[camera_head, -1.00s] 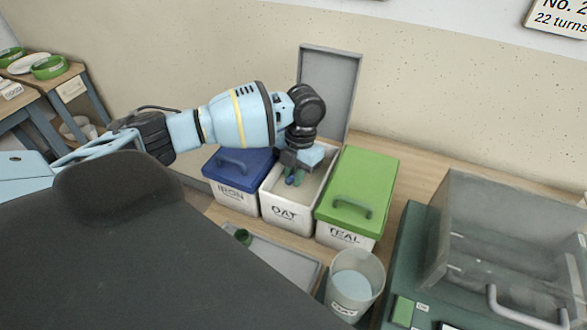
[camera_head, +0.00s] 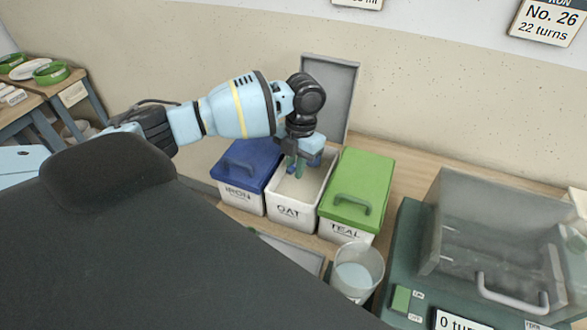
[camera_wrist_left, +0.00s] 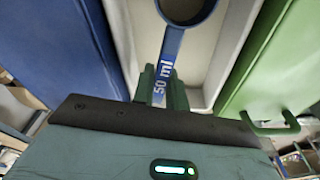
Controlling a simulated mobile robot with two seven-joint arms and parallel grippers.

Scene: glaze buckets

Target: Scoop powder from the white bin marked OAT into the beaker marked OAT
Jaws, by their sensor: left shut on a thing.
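The white OAT bin (camera_head: 287,211) stands open between two lidded bins, its grey lid (camera_head: 330,93) upright behind it. My left gripper (camera_head: 297,166) points down over the bin's opening and is shut on the handle of a blue scoop (camera_head: 314,160). In the left wrist view the scoop's handle (camera_wrist_left: 167,68) reads "50 ml", and its round cup (camera_wrist_left: 186,8) is cut off by the top edge. I cannot tell whether powder is in the cup. A clear beaker (camera_head: 357,272) with pale blue in its lower part stands in front of the green bin; its label is not readable. My right gripper is not in view.
A blue-lidded IRON bin (camera_head: 249,163) is left of the OAT bin, and a green-lidded TEAL bin (camera_head: 357,185) is right. A grey tray (camera_head: 300,256) lies in front, partly hidden by my body. A green machine with a clear cover (camera_head: 490,240) fills the right side.

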